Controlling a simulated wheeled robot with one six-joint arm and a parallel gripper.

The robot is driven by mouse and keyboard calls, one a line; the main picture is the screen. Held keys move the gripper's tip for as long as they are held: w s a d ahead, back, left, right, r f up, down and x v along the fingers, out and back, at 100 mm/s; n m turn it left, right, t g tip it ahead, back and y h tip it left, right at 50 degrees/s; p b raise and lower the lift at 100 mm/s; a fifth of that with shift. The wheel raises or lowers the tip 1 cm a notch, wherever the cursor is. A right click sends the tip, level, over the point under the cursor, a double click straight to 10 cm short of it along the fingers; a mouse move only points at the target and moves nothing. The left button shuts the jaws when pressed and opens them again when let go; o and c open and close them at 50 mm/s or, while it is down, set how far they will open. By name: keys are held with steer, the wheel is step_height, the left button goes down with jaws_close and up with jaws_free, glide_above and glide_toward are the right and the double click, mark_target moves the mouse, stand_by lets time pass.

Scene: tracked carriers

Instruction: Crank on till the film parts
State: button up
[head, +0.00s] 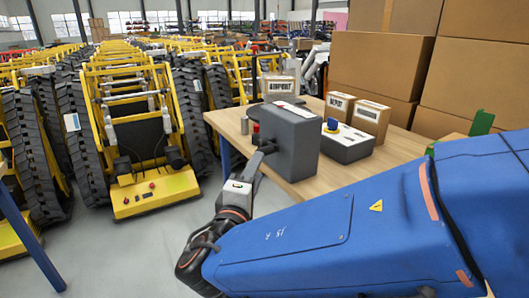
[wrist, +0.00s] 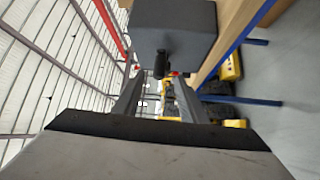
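A dark grey box (head: 290,142) stands near the left edge of the wooden table in the head view. The wrist view shows its face (wrist: 185,28) with a black crank handle (wrist: 162,64) sticking out. My gripper (head: 262,158) is at the left side of this box in the head view. In the wrist view its two fingers (wrist: 160,76) stand apart, with the handle between their tips and gaps on both sides. The handle is mostly hidden in the head view. I cannot make out any film in either view.
A low grey unit with a white top and a blue knob (head: 345,142) stands right of the box on the table (head: 398,150). Small labelled cartons (head: 371,119) stand behind it. Large cartons (head: 380,62) are stacked at the back right. Yellow tracked carriers (head: 130,120) fill the left.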

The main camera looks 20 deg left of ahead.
mark_target(265, 151)
steer(key=w, duration=0.8)
steer(key=shift+w+a+r, duration=0.3)
steer(key=shift+w+r, duration=0.1)
jaws_close()
